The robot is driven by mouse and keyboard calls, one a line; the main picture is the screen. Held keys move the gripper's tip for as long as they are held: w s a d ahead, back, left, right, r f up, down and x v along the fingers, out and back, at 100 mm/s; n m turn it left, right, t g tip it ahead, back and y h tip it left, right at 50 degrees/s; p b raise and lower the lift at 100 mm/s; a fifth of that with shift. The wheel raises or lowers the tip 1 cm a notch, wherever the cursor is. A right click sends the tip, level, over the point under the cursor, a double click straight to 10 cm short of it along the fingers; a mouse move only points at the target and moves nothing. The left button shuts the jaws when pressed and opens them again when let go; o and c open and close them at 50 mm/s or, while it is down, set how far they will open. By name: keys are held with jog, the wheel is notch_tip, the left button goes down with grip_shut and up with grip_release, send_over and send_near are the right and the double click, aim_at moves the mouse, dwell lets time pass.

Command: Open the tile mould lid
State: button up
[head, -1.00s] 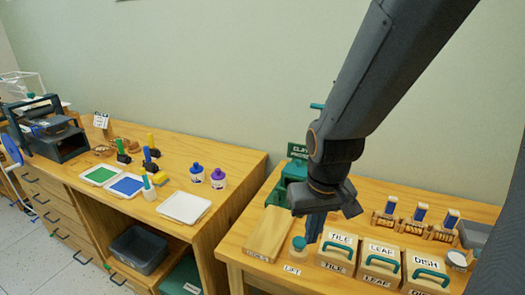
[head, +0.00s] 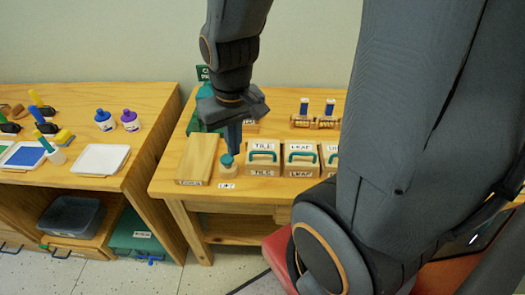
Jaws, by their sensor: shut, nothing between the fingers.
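The tile mould (head: 263,158) is a small wooden box with a white TILE label on its top and another on its front. A teal handle (head: 262,153) sits on its lid, which lies closed. My gripper (head: 233,150) points down just left of the tile mould, above a small jar with a teal top (head: 228,166). Its fingers are shut with nothing held. It looks apart from the mould's handle, though the depth between them is hard to judge.
The leaf mould (head: 301,160) stands right of the tile mould; a third mould is mostly hidden by my arm. A wooden board (head: 197,158) lies left of the jar. Stamps (head: 328,108) stand behind. A red seat (head: 279,255) is below the table.

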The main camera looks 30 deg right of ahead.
jog(key=o, duration=0.4)
jog(key=shift+c, duration=0.2)
jog(key=shift+o, duration=1.4)
jog(key=shift+w+d+n, duration=0.2)
jog(key=shift+d+n, duration=0.1)
jog(key=n+g+y+p, duration=0.1)
jog(key=n+g, duration=0.2)
jog(key=n, duration=0.8)
send_over(263, 159)
jog(key=shift+a+f, duration=0.1)
jog(key=shift+f, duration=4)
grip_shut()
